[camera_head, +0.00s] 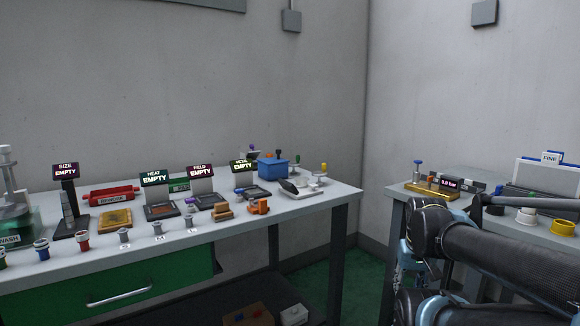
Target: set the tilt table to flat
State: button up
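No part in view is clearly labelled as the tilt table. A small light-coloured device with a dark, slanted top piece (291,187) sits near the right end of the left bench; I cannot tell whether it is the tilt table or how it is set. My arm crosses the lower right of the view in front of the right bench. My gripper is not visible.
The left bench (326,194) holds several stations with signs reading EMPTY, small coloured pegs and a blue bin (273,169). The right bench (399,191) holds a brass block (430,190), a FINE sign (551,158) and rings. Green floor (345,262) shows between the benches.

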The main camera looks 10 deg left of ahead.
aim_at(254, 155)
jog(key=z, duration=1.05)
jog(key=k, duration=1.75)
jog(key=u, duration=1.55)
jog(key=i, duration=1)
jog(key=z, duration=0.05)
